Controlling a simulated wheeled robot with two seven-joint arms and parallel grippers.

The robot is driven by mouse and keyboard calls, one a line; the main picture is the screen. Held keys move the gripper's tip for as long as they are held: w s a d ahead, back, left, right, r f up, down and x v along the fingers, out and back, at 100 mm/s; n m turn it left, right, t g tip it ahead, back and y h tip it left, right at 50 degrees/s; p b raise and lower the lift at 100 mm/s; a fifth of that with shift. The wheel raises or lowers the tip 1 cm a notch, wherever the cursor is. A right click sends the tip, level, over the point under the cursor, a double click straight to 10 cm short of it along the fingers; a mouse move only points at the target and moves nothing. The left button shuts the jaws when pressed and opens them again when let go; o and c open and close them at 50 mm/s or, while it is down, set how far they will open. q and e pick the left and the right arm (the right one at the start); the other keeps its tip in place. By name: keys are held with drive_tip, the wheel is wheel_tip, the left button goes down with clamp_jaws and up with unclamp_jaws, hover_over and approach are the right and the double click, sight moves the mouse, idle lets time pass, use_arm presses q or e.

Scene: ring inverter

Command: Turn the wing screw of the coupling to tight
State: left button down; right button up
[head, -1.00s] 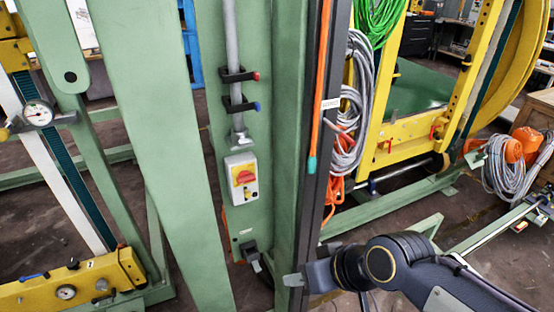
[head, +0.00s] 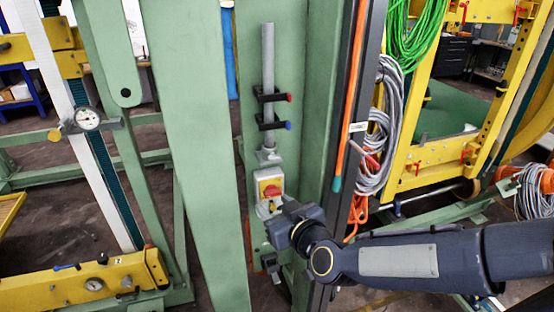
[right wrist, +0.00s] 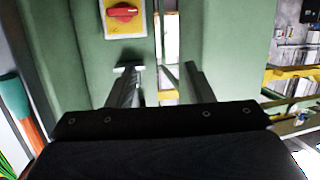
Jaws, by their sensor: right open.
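No part shows clearly as the coupling's wing screw. In the head view, a grey pipe (head: 268,60) runs down the green post through two black clamps, one with a red tip (head: 289,97) and one with a blue tip (head: 288,125). Below is a switch box with a red handle on a yellow plate (head: 270,188), which also shows at the top of the right wrist view (right wrist: 122,12). My right gripper (head: 280,212) is in front of the box's lower part. In the right wrist view its two fingers (right wrist: 160,75) are apart with nothing seen between them. My left gripper is not in view.
A black fitting (head: 270,262) sits low on the post, below my right gripper. Grey cable coils (head: 378,130) and green cable (head: 412,40) hang to the right. A yellow beam with gauges (head: 75,285) is at lower left. Green posts stand close around the gripper.

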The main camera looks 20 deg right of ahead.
sight(274, 158)
drive_tip(key=w+d+r+m+t+h, duration=0.1)
drive_tip(key=w, duration=0.2)
drive_tip(key=w+d+r+t+h+p, duration=0.1)
drive_tip(key=w+r, duration=0.1)
drive_tip(key=w, duration=0.2)
drive_tip(key=w+d+r+m+t, duration=0.1)
drive_tip(key=w, duration=0.2)
drive_tip(key=shift+w+r+m+h+p, duration=0.2)
drive_tip(key=shift+m+h+p, duration=0.1)
drive_tip(key=shift+h, duration=0.1)
drive_tip(key=c, duration=1)
